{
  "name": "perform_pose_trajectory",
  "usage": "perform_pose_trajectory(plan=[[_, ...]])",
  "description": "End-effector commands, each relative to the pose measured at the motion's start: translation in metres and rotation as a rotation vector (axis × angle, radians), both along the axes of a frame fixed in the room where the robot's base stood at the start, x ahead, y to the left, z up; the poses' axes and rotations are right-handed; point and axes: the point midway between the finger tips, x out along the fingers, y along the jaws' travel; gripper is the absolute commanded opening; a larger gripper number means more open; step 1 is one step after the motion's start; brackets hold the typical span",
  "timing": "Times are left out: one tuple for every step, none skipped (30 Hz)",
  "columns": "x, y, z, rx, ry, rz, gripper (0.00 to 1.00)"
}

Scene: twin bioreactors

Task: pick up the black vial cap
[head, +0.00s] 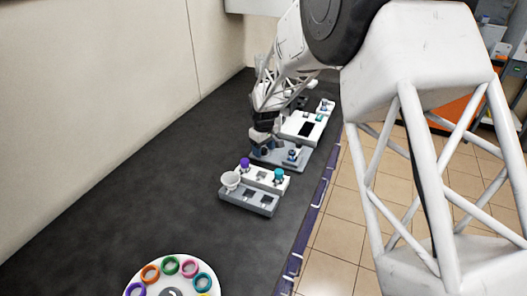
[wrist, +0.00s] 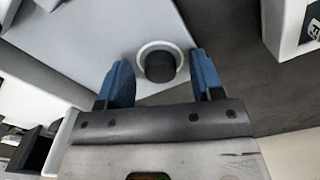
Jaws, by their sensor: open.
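The black vial cap (wrist: 159,66) shows in the wrist view as a dark round top inside a pale ring on a light grey surface. My gripper (wrist: 160,75) is open, with its two blue fingers on either side of the ring and cap. Whether the fingers touch the ring I cannot tell. In the head view my gripper (head: 264,143) is over the left part of a grey-blue station (head: 274,158). The cap cannot be made out clearly there.
A nearer grey rack (head: 248,203) holds a white cup (head: 230,181), a purple cap (head: 244,164) and a teal cap (head: 279,175). A white station (head: 297,121) stands behind. A white round tray (head: 150,293) with coloured rings is in front. The dark bench (head: 150,190) is clear at left.

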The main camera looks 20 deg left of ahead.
Motion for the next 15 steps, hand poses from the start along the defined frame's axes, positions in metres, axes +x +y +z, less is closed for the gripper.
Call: perform_pose_trajectory(plan=[[0.0, 0.0, 0.0001, 0.0, 0.0, 0.0, 0.6], [0.0, 0.0, 0.0001, 0.0, 0.0, 0.0, 0.6], [0.0, 0.0, 0.0001, 0.0, 0.0, 0.0, 0.6], [0.0, 0.0, 0.0001, 0.0, 0.0, 0.0, 0.6], [0.0, 0.0001, 0.0002, 0.0, 0.0, 0.0, 0.6], [0.0, 0.0, 0.0002, 0.0, 0.0, 0.0, 0.56], [0.0, 0.0001, 0.0002, 0.0, 0.0, 0.0, 0.51], [0.0, 0.0001, 0.0002, 0.0, 0.0, 0.0, 0.47], [0.0, 0.0001, 0.0002, 0.0, 0.0, 0.0, 0.4], [0.0, 0.0001, 0.0002, 0.0, 0.0, 0.0, 0.36], [0.0, 0.0001, 0.0002, 0.0, 0.0, 0.0, 0.31], [0.0, 0.0001, 0.0002, 0.0, 0.0, 0.0, 0.25], [0.0001, 0.0001, 0.0002, 0.0, 0.0, 0.0, 0.2], [0.0, 0.0, 0.0002, 0.0, 0.0, 0.0, 0.16], [0.0, 0.0, 0.0002, 0.0, 0.0, 0.0, 0.1]])
